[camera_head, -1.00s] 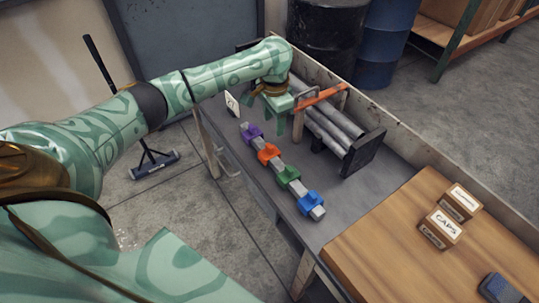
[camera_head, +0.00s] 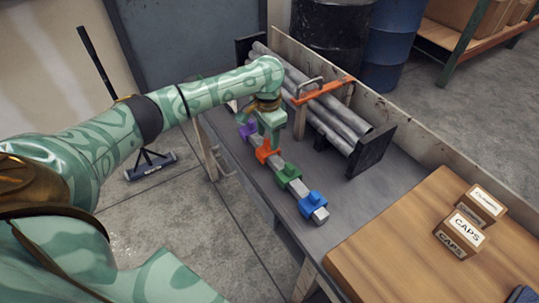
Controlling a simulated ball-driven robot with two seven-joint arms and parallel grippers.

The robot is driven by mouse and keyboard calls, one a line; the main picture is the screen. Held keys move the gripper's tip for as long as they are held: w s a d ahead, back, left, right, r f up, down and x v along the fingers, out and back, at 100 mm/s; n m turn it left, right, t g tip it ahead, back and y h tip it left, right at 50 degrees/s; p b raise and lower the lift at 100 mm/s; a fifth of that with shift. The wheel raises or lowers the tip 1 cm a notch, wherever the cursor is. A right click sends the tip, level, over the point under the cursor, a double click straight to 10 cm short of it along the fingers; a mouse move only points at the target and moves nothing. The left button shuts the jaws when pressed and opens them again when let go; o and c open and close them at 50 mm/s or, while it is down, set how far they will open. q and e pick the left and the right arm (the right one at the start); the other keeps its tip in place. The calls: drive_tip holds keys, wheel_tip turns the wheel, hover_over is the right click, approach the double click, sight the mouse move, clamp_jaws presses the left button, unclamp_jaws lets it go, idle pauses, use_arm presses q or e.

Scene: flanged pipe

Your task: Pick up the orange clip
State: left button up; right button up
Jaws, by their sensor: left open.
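The orange clip (camera_head: 264,156) sits on a grey bar (camera_head: 277,167) on the table, between a purple clip (camera_head: 246,130) and a green clip (camera_head: 288,176). A blue clip (camera_head: 312,203) is at the bar's near end. My left gripper (camera_head: 270,141) is open and points down at the orange clip, its fingers overlapping the clip's upper part in the picture. I cannot tell whether they touch it. The gripper and wrist partly hide the orange and purple clips. My right gripper is not in view.
A rack of grey pipes (camera_head: 330,112) with an orange bar (camera_head: 322,91) stands behind the clips. The grey table surface (camera_head: 345,190) right of the clips is clear.

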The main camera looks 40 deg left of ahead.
sight(268, 141)
use_arm(q)
wheel_tip(268, 141, down, 4)
drive_tip(key=shift+r+b, duration=0.2)
drive_tip(key=shift+b, duration=0.5)
drive_tip(key=shift+r, duration=0.3)
drive_tip(key=shift+c, duration=1)
drive_tip(key=c, duration=0.9)
